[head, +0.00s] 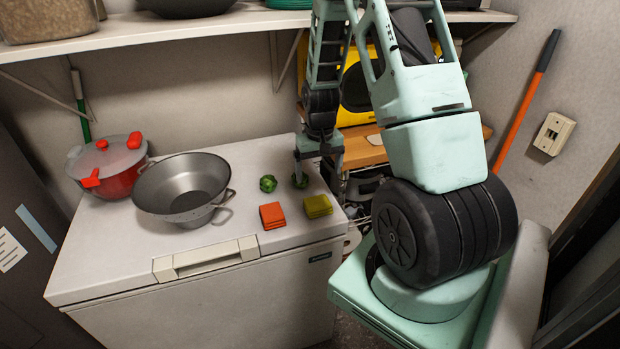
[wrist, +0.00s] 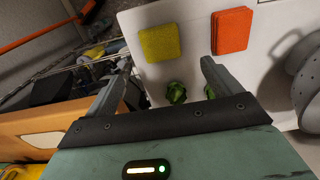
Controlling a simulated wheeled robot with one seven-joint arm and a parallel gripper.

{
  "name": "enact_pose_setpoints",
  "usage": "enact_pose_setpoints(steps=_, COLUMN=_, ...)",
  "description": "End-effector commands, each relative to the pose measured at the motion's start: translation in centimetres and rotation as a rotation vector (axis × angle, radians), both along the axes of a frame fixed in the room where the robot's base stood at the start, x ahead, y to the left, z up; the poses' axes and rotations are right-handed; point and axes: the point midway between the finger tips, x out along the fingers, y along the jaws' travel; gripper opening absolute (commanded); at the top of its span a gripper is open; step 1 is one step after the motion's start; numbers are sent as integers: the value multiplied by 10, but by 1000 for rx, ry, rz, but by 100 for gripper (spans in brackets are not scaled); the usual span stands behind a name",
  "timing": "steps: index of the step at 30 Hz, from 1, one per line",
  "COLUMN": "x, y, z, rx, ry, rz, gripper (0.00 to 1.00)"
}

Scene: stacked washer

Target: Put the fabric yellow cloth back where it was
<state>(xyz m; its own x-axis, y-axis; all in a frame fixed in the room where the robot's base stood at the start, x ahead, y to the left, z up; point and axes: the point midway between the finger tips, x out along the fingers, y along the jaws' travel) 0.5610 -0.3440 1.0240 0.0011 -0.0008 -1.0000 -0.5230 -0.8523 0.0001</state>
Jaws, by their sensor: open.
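The yellow cloth (head: 318,206) lies folded flat on the white chest top, near its front right corner. It also shows in the wrist view (wrist: 160,42), beyond my fingertips. My gripper (head: 318,160) is above the right side of the chest top, behind the cloth and apart from it. In the wrist view my gripper (wrist: 165,72) is open, its two fingers spread with no cloth between them. A green vegetable (wrist: 176,92) lies between the fingers' lines of sight, and another is partly hidden by the right finger.
An orange cloth (head: 272,215) lies just left of the yellow one. A grey colander (head: 184,187) and a red pot (head: 106,165) stand on the chest (head: 100,265) at left. A shelf (head: 130,35) hangs above. A wooden board (head: 365,150) and wire rack are at right.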

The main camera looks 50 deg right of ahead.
Motion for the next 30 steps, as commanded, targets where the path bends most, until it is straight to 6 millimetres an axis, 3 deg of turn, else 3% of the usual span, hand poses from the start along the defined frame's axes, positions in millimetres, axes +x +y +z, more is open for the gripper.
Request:
enact_pose_setpoints(steps=5, x=2, y=4, z=4, rx=2, ry=-1, rz=9, gripper=90)
enact_pose_setpoints(steps=8, x=13, y=32, z=16, rx=12, ry=-12, rz=68, gripper=90)
enact_pose_setpoints(steps=11, x=26, y=95, z=40, rx=34, ry=-30, rz=199, gripper=90)
enact_pose_setpoints(steps=14, x=25, y=183, z=73, rx=61, ry=-45, rz=394, gripper=90)
enact_pose_setpoints(steps=15, x=17, y=219, z=86, rx=70, ry=-49, rz=479, gripper=90)
enact_pose_setpoints(steps=18, x=-19, y=297, z=113, rx=84, ry=-49, rz=690, gripper=90)
enact_pose_setpoints(steps=21, x=-68, y=353, z=133, rx=84, ry=-44, rz=886, gripper=90)
enact_pose_setpoints(steps=24, x=-114, y=386, z=146, rx=73, ry=-39, rz=1044, gripper=90)
enact_pose_setpoints(steps=27, x=-148, y=400, z=153, rx=59, ry=-34, rz=1153, gripper=90)
enact_pose_setpoints(steps=30, x=-167, y=406, z=156, rx=52, ry=-32, rz=1211, gripper=90)
